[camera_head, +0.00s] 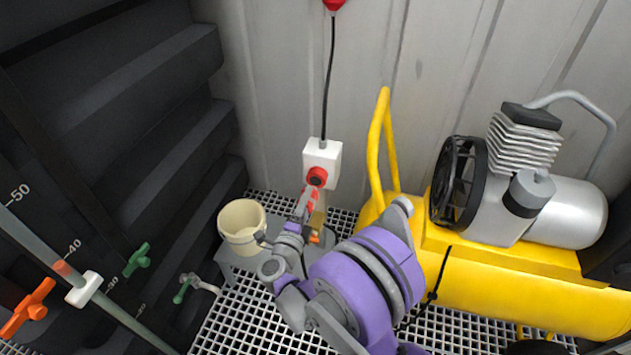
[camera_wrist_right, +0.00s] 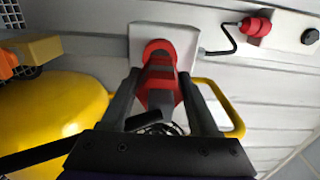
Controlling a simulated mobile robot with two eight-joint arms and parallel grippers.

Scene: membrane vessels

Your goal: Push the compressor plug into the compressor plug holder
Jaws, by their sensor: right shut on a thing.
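The compressor plug is red (camera_wrist_right: 160,88) and sits between the two dark fingers of my right gripper (camera_wrist_right: 160,100) in the right wrist view. The gripper is shut on it. The plug's front end meets the red round opening of the plug holder, a white box (camera_wrist_right: 185,50) on the wall. How deep the plug sits cannot be told. In the head view the white holder (camera_head: 322,155) has a red socket, and the red plug (camera_head: 311,196) shows just below it, partly hidden by my right gripper (camera_head: 306,205). My left gripper is not in view.
The yellow compressor (camera_head: 530,290) with its yellow handle (camera_head: 375,150) stands just right of my right arm. A beige bucket (camera_head: 241,222) stands on a grey stand to the left. A black cable (camera_head: 328,80) runs up the wall from the holder.

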